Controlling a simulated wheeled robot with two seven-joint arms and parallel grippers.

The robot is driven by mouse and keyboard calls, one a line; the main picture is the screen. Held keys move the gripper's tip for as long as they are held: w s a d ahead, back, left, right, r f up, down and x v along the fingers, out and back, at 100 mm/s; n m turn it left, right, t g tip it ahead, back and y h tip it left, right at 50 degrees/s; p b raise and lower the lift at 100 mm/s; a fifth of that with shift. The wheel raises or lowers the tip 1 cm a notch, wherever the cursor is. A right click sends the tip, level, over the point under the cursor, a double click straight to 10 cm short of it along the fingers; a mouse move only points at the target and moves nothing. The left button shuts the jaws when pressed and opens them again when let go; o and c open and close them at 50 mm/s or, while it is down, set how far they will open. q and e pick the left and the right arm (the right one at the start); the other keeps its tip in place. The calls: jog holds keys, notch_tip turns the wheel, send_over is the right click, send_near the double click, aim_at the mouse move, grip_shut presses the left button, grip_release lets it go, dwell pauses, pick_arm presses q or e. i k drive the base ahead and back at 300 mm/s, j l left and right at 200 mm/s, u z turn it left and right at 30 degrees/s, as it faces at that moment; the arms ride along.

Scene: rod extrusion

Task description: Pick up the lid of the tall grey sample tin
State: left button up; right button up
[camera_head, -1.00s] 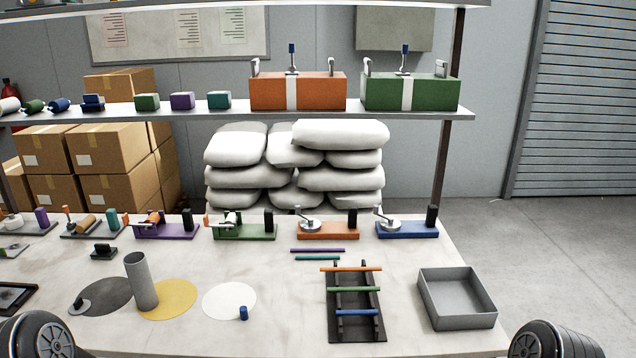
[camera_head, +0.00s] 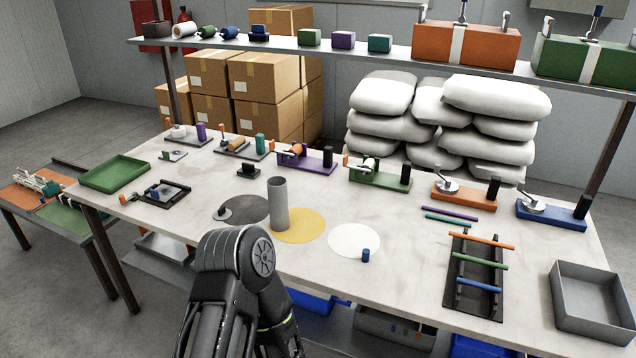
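The tall grey sample tin (camera_head: 278,203) stands upright with an open top, at the edge of a yellow disc (camera_head: 303,227) on the bench. A small grey round piece with a dark knob, which looks like its lid (camera_head: 222,214), lies flat to the left of the tin at the edge of a dark grey disc (camera_head: 245,207). A black arm of mine rises at the bottom centre, in front of the bench and short of the lid. No fingers of either gripper show in the view.
A white disc (camera_head: 352,241) and a small blue cylinder (camera_head: 366,255) are right of the tin. A small black block (camera_head: 248,170) stands behind. Further right are a black rod rack (camera_head: 477,300) and a grey tray (camera_head: 593,300). An upper shelf (camera_head: 350,52) spans the back.

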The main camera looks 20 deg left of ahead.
aim_at(223, 213)
jog(key=u, duration=1.45)
jog(key=i+j, duration=0.4)
jog(key=i, duration=0.15)
jog(key=i+j, duration=0.4)
jog(key=i+z, duration=0.1)
jog(key=z, duration=1.35)
jog(key=i, duration=0.3)
